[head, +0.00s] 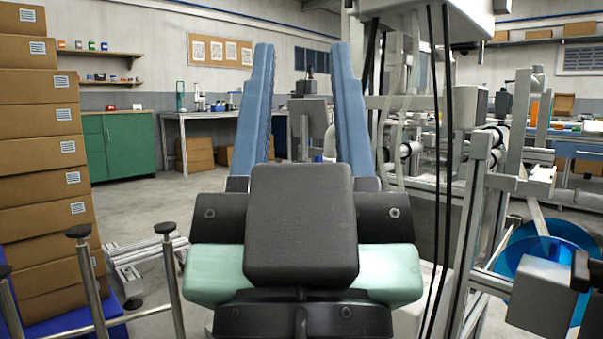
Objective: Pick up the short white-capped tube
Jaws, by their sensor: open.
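My gripper (305,58) is in the middle of the head view, pointing away from the camera. Its two long blue fingers stand wide apart, and I see nothing held between them. I cannot make out a short white-capped tube anywhere in this view. My gripper's body hides part of the floor and the room straight ahead.
Stacked cardboard boxes (42,150) rise at the left. Metal posts (92,280) stand low at left. A green cabinet (120,145) and a white bench (205,113) with small items are behind. Machine framing and a blue round container (563,250) crowd the right.

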